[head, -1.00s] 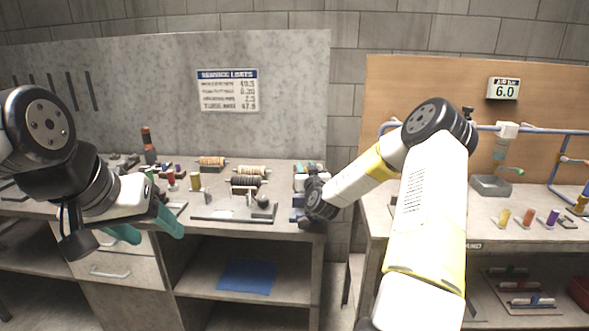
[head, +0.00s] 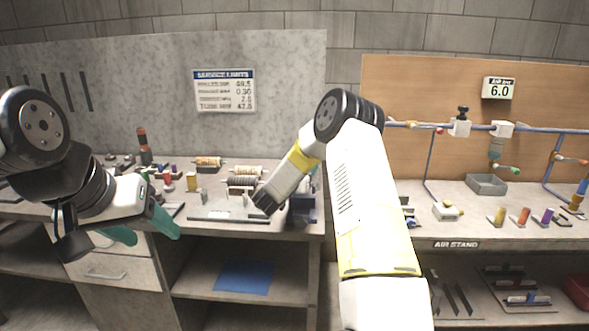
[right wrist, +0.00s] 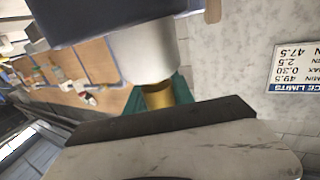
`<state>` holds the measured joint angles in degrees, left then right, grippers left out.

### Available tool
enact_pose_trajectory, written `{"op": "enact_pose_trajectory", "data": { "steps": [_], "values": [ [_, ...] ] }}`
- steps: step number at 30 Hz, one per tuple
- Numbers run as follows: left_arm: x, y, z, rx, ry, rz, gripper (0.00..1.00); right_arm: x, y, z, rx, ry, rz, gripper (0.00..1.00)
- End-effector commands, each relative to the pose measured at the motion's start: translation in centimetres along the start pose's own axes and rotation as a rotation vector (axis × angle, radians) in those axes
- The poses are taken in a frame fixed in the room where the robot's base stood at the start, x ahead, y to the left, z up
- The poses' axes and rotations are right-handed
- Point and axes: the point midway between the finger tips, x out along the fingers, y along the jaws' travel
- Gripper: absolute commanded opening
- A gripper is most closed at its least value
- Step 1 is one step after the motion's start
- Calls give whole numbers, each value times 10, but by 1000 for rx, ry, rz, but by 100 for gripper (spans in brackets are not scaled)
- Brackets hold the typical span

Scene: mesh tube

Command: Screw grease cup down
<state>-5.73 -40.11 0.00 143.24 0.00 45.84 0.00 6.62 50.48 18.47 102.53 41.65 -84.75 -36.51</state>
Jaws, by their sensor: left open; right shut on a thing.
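In the right wrist view, my right gripper (right wrist: 158,99) has teal fingers shut on a small brass-coloured cylinder (right wrist: 158,92), which looks like the grease cup. A white cylinder (right wrist: 142,50) sits against the brass part, with a dark blue-grey body (right wrist: 120,14) beyond it. I cannot tell whether they are joined. In the head view, the right arm's dark wrist end is over the bench front, and the right fingers and the cup are hidden. My left gripper (head: 143,229) is open and empty, its teal fingers apart in front of the left bench.
The left bench holds wire spools (head: 246,171), a grey fixture plate (head: 215,214) and a dark blue device (head: 303,208) beside my right wrist. The right bench has a grey tray (head: 486,185), coloured cylinders and blue piping (head: 560,131). A gap separates the benches.

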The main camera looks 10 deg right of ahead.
Motion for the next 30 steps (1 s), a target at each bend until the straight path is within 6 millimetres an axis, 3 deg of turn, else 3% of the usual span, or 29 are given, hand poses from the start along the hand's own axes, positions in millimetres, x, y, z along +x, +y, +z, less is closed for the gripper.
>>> {"op": "enact_pose_trajectory", "data": {
  "steps": [21, 22, 24, 25, 30],
  "values": [
    [0, 0, 0, 0, 0, 0, 59, 0, 3, 1, 0, -2, 85, 0],
    [0, 0, 0, 0, 0, 0, 59, 0, 3, 1, 0, -2, 84, 33],
    [0, 0, 0, 0, 0, 0, 59, 0, 3, 1, 0, -2, 84, 47],
    [0, 0, 0, 0, 0, 0, 59, 0, 3, 1, 0, -2, 84, 52],
    [0, 0, 0, 0, 0, 0, 59, 0, 3, 1, 0, -2, 84, 52]
  ]
}}
